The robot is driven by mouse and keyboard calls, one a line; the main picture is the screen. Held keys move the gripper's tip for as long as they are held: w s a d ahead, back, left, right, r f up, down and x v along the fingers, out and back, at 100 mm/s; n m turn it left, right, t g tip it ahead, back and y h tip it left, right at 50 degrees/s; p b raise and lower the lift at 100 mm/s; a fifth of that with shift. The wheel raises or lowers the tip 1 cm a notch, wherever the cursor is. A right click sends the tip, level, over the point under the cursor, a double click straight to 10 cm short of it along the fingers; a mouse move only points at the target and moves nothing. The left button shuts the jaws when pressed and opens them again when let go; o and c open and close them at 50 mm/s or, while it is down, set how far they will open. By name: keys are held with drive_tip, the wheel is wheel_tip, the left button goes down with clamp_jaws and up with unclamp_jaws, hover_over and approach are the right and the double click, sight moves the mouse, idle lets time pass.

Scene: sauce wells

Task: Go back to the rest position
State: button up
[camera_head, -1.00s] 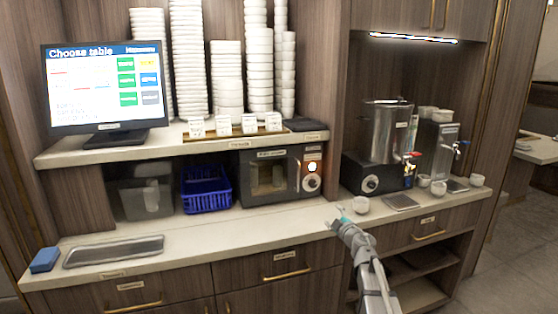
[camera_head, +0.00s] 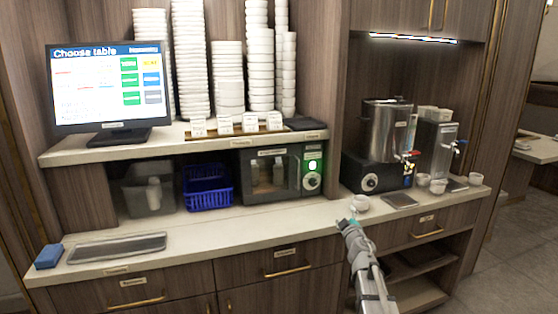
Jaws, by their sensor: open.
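My gripper (camera_head: 346,217) is at the front edge of the counter (camera_head: 215,234), right of the middle of the picture. My arm reaches up to it from the bottom right. The gripper is open and small in the picture, and I see nothing between its fingers. A white cup (camera_head: 360,203) stands on the counter just beyond and to the right of the fingertips; I cannot tell whether they touch it.
A microwave (camera_head: 287,172) with a green light stands under the shelf. A blue basket (camera_head: 207,188) and a grey bin (camera_head: 148,190) are left of it. A steel urn (camera_head: 387,130) and several cups are at the right. A tray (camera_head: 118,248) and blue sponge (camera_head: 48,257) lie at left.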

drive_tip(key=s+d+f+m+g+h, duration=0.5)
drive_tip(key=s+f+m+g+h, duration=0.2)
drive_tip(key=s+f+m+g, duration=0.45)
drive_tip(key=s+a+f+g+y, duration=0.2)
drive_tip(key=s+a+f, duration=0.1)
drive_tip(key=s, duration=0.3)
drive_tip(key=s+a+f+g+y, duration=0.1)
drive_tip(key=s+a+f+y, duration=0.15)
drive_tip(key=s, duration=0.45)
drive_tip(key=s+a+f+g+y, duration=0.1)
drive_tip(key=s+a+g+y, duration=0.1)
drive_tip(key=s+a+g, duration=0.35)
wheel_tip(320, 180, up, 12)
drive_tip(key=s+t+p, duration=0.1)
drive_tip(key=s+p, duration=0.1)
drive_tip(key=p, duration=1.1)
drive_tip(key=shift+s+n+t, duration=0.15)
drive_tip(key=shift+n+t, duration=0.15)
drive_tip(key=shift+n, duration=0.15)
